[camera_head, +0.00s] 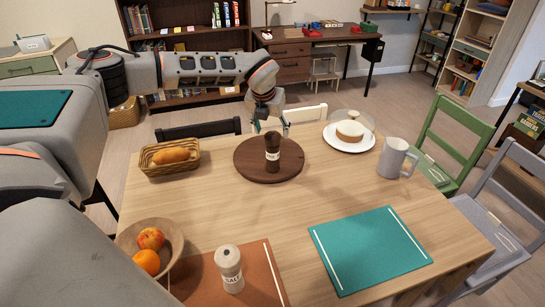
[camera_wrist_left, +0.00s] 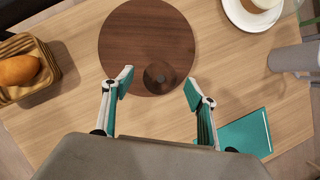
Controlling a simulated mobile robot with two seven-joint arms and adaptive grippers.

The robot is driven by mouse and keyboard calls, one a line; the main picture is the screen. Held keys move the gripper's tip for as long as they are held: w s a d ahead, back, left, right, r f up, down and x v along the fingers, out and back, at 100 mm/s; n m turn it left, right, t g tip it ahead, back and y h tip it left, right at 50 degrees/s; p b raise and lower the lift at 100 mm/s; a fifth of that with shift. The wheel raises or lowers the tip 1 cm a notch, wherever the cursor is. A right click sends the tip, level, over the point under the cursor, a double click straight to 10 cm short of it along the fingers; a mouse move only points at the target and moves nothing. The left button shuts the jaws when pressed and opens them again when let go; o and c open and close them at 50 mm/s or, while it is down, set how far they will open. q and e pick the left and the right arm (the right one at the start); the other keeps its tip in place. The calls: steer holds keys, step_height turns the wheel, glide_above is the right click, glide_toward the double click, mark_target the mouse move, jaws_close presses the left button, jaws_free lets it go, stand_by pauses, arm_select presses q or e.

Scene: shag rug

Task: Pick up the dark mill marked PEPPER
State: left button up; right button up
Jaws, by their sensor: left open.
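The dark mill marked PEPPER (camera_head: 272,153) stands upright on a round dark wooden board (camera_head: 247,172) near the far side of the table. My left gripper (camera_head: 271,125) is open, with its teal-padded fingers just above and behind the mill's top in the head view. In the left wrist view the mill (camera_wrist_left: 160,77) is seen from above, between the two spread fingertips (camera_wrist_left: 159,84) and apart from both. A pale mill marked SALT (camera_head: 230,268) stands on a brown placemat (camera_head: 266,276) at the near side. My right gripper is not in view.
A bread basket (camera_head: 155,171) is left of the board. A plate with a cake (camera_head: 348,146) and a grey mug (camera_head: 392,160) are to its right. A fruit bowl (camera_head: 130,238) is at the near left, a teal placemat (camera_head: 370,248) at the near right. The table's middle is clear.

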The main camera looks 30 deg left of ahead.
arm_select(q)
steer(key=shift+x, duration=1.4)
jaws_close()
steer(key=shift+r, duration=0.15)
